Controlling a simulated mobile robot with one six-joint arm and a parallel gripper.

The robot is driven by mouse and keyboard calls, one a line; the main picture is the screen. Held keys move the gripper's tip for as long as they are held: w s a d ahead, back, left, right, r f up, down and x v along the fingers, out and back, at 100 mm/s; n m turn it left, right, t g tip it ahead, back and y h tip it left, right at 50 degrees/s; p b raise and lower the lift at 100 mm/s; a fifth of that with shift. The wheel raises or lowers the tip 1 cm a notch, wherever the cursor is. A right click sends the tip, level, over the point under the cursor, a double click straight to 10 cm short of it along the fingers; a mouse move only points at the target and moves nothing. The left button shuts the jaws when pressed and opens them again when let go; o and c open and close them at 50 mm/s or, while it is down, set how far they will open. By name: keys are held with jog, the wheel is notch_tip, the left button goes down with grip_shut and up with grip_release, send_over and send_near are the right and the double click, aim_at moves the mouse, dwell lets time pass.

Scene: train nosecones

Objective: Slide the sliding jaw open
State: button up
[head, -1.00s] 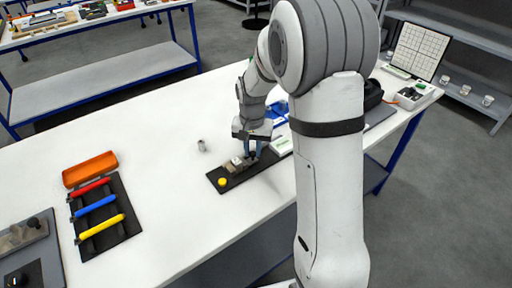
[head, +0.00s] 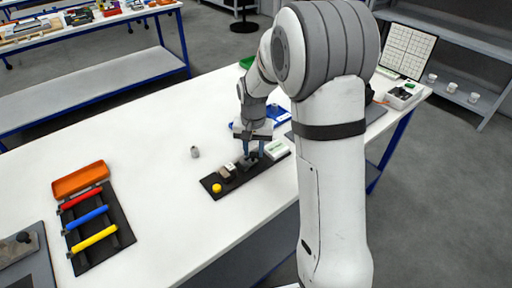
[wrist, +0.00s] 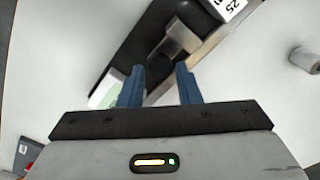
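A block with a light top (head: 228,171) sits near the knob. A grey block, seemingly the sliding jaw (head: 246,163), sits farther right along the plate. My gripper (head: 260,153) points down over the plate's right part, just beyond that block. In the wrist view, the two blue fingers of my gripper (wrist: 160,83) are apart, with the grey jaw (wrist: 182,36) just ahead of them. I see nothing clearly clamped; contact with the jaw cannot be told.
A white and green label block (head: 278,150) stands at the plate's right end, close to my gripper. A small grey cylinder (head: 195,152) stands behind the plate. An orange tray (head: 80,180) and a rack with coloured bars (head: 90,220) lie at left. The table between is clear.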

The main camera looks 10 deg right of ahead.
notch_tip(320, 180, up, 8)
jog(key=shift+f, duration=0.1)
dwell(0.4)
jog(key=s+d+r+n+t, duration=0.1)
jog(key=s+r, duration=0.1)
jog(key=s, duration=1)
jog(key=s+d+r+n+t, duration=0.1)
jog(key=s+r+n, duration=0.1)
jog(key=s, duration=1)
jog(key=shift+d+n+t, duration=0.3)
jog(key=shift+d, duration=0.1)
